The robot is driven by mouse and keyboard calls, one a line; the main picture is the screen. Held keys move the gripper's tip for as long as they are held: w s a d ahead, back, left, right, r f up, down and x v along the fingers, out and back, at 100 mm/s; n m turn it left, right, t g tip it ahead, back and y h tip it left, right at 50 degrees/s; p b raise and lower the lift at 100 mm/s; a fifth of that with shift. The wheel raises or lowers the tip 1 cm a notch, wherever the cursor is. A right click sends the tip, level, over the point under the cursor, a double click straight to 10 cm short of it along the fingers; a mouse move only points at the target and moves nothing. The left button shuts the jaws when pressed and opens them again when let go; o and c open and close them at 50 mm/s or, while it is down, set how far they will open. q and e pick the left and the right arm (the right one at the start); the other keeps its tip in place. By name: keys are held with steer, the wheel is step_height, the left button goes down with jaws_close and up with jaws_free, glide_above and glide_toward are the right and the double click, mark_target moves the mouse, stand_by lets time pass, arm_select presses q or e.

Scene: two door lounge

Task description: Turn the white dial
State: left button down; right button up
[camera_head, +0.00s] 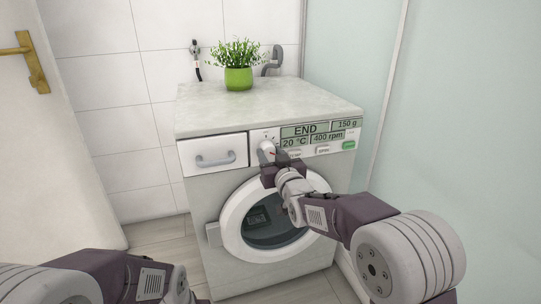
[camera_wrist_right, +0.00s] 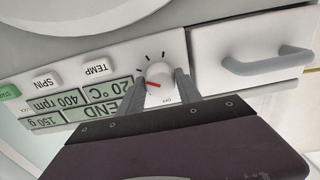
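The white dial (camera_wrist_right: 159,74) is a round knob with a red pointer mark on the washing machine's (camera_head: 190,160) front panel. In the head view, the dial (camera_head: 265,148) sits between the drawer and the display, partly hidden by my right gripper (camera_head: 268,160). In the right wrist view, which shows the panel upside down, my right gripper's fingers (camera_wrist_right: 160,84) stand close on both sides of the dial and look closed on it. The red mark points to the lower left there, and OFF is printed below the dial. My left arm shows at the lower left; its fingertips are out of view.
A drawer with a grey handle (camera_head: 215,160) is left of the dial; the display (camera_head: 305,130) and buttons are right. The round door (camera_head: 232,225) is below my right gripper. A green potted plant (camera_head: 238,78) stands on top. A glass wall (camera_head: 345,60) is close on the right.

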steer(key=c, duration=0.3)
steer(key=shift+n, duration=0.4)
steer(key=n, duration=0.4)
steer(key=shift+d+n, duration=0.1)
steer(key=shift+n, duration=0.3)
steer(key=n, duration=1.2)
steer(key=shift+r+n, duration=0.1)
steer(key=shift+n, duration=0.2)
steer(key=n, duration=0.5)
steer(key=shift+n, duration=0.3)
